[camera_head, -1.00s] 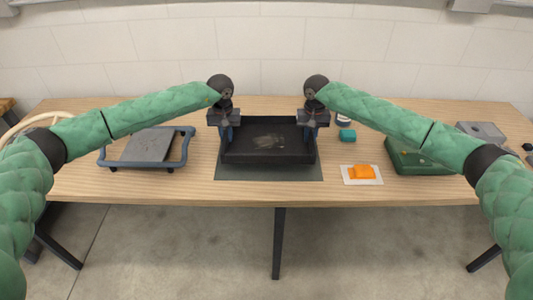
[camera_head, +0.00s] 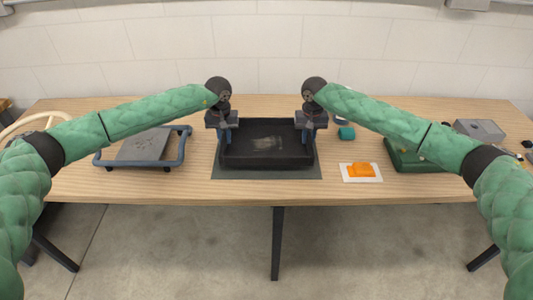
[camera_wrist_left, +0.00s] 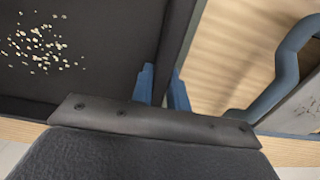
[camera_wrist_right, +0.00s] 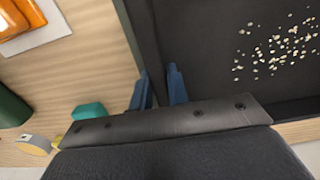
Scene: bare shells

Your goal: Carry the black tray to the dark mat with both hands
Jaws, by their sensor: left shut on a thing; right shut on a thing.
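The black tray (camera_head: 266,161) is level over the dark mat (camera_head: 267,174), whose front strip shows beyond the tray's near wall. I cannot tell whether its underside touches the mat. Small pale bits lie on the tray floor in both wrist views. My left gripper (camera_head: 223,134) is shut on the tray's left wall; its blue fingers straddle that wall in the left wrist view (camera_wrist_left: 162,80). My right gripper (camera_head: 308,134) is shut on the right wall, and its fingers straddle it in the right wrist view (camera_wrist_right: 158,84). The mat's back part is hidden.
A blue-framed grey rack (camera_head: 145,147) stands left of the mat. An orange item (camera_head: 361,170) on a white card and a teal block (camera_head: 346,133) lie to the right. Beyond are a green box (camera_head: 405,158) and a grey box (camera_head: 480,129). Bare wood lies between.

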